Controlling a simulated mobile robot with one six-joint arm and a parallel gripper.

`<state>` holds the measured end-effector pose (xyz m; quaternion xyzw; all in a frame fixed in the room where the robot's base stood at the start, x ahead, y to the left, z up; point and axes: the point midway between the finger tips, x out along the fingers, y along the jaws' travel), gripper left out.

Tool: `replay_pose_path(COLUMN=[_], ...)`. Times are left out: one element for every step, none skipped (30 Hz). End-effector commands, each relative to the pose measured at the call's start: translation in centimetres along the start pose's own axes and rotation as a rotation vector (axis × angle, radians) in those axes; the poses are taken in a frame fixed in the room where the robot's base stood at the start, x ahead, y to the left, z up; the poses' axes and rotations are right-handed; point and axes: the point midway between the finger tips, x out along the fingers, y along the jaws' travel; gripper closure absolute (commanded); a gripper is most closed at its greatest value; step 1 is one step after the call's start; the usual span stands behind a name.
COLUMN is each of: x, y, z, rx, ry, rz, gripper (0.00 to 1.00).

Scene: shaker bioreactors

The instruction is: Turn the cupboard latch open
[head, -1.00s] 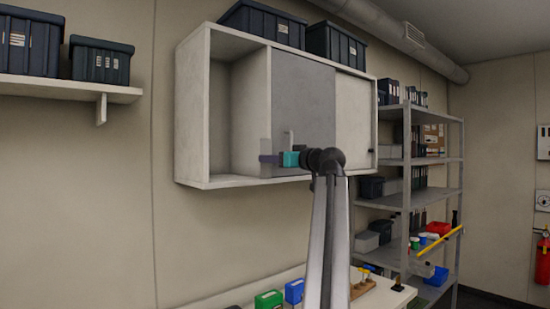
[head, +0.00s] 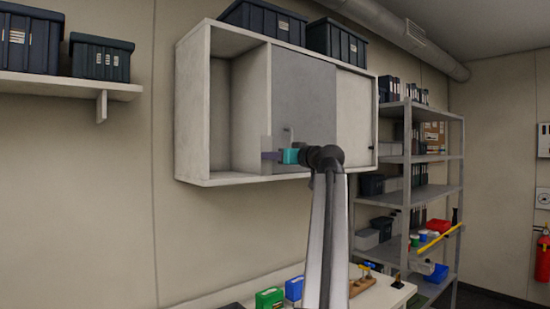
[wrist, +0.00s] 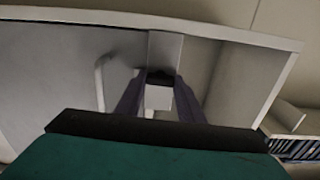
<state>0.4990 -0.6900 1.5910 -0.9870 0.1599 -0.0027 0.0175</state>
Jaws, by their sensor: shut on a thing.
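The cupboard (head: 196,100) hangs on the wall, with a grey sliding door (head: 304,95) across its middle and an open compartment at its left. My gripper (head: 271,156) is at the lower left edge of the grey door. In the wrist view my gripper (wrist: 160,80) has a purple-grey finger on each side of a small pale block (wrist: 158,97), which looks like the latch, and is shut on it. The latch's turn angle is hard to tell. A pale bar handle (wrist: 102,82) is just left of the fingers. My gripper's body hides the near part of the latch.
Dark bins (head: 263,22) stand on top of the cupboard. A wall shelf (head: 60,87) with bins is at the left. A metal rack (head: 428,158) stands right of the cupboard. Below is a bench (head: 385,297) with green and blue containers. The wall left of the cupboard is clear.

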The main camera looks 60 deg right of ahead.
Motion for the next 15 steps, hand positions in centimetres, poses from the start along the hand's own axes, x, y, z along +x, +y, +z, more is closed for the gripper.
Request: replay_pose_path(x=[-0.03, -0.04, -0.04, -0.04, -0.04, -0.05, -0.05, -0.05, -0.05, -0.06, -0.06, -0.06, -0.06, -0.06, -0.07], y=[0.08, 0.08, 0.09, 0.09, 0.1, 0.1, 0.1, 0.11, 0.12, 0.12, 0.13, 0.13, 0.14, 0.14, 0.15], z=[-0.02, -0.02, -0.02, -0.02, -0.02, -0.01, -0.01, -0.01, -0.02, -0.02, -0.02, -0.02, -0.03, -0.03, -0.04], rx=[0.014, 0.025, 0.041, 0.055, 0.069, 0.092, 0.109, 0.128, 0.156, 0.177, 0.199, 0.23, 0.255, 0.281, 0.315], ry=[0.002, 0.002, 0.002, 0.002, 0.002, 0.002, 0.002, 0.002, 0.002, 0.002, 0.002, 0.002, 0.002, 0.002, 0.002], rz=[0.002, 0.002, 0.002, 0.002, 0.002, 0.002, 0.002, 0.002, 0.002, 0.002, 0.002, 0.002, 0.002, 0.002, 0.002], gripper=[0.88, 0.88, 0.88, 0.88, 0.88, 0.88, 0.88, 0.88, 0.88, 0.88, 0.88, 0.88, 0.88, 0.88, 0.88])
